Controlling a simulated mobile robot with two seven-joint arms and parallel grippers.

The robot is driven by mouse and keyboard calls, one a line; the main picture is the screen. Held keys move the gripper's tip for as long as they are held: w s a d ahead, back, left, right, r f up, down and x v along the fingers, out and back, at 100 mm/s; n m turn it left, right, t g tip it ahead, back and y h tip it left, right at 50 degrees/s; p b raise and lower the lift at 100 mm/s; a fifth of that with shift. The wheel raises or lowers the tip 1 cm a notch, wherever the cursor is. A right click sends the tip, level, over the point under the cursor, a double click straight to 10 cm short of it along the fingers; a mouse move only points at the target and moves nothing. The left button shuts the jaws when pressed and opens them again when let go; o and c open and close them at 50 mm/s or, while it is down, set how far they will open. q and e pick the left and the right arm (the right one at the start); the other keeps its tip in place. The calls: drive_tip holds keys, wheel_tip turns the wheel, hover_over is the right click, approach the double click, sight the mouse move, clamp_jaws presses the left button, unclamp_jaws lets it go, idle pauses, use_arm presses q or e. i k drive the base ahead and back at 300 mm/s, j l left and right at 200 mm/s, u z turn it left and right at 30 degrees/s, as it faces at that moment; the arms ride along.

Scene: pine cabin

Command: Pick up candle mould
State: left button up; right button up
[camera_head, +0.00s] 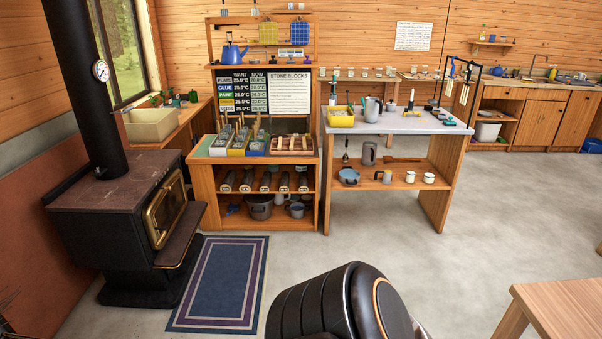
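I cannot single out the candle mould for certain at this distance. A plain grey metal cylinder (369,154) stands upright on the lower shelf of the white-topped bench and may be it. A grey metal jug-like vessel (372,109) stands on the bench top above it. Neither of my grippers is in view. A black rounded part at the bottom middle looks like part of my own arm, and it hides some floor.
The white-topped bench (405,122) stands across open concrete floor (480,220). A wooden shelf unit (204,184) is left of it. A black stove (120,215) and blue rug (219,285) are at left. A wooden table corner (565,308) is at lower right.

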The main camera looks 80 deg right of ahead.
sight(386, 178)
drive_tip(key=z, duration=3.2)
drive_tip(key=i+u, duration=0.25)
drive_tip(key=i, duration=0.7)
drive_tip(key=i+l+u, duration=0.2)
drive_tip(key=i, duration=0.75)
drive_tip(key=i+z, duration=0.35)
drive_tip(key=i, duration=0.25)
drive_tip(key=i+j+z, duration=0.15)
drive_tip(key=i+z, duration=0.15)
drive_tip(key=i, duration=0.3)
drive_tip(key=i+l, duration=0.7)
drive_tip(key=i, duration=0.2)
drive_tip(key=i+l+u, duration=0.2)
drive_tip(key=l+u, duration=0.15)
drive_tip(key=i+l+u, duration=0.15)
drive_tip(key=l+u, duration=0.2)
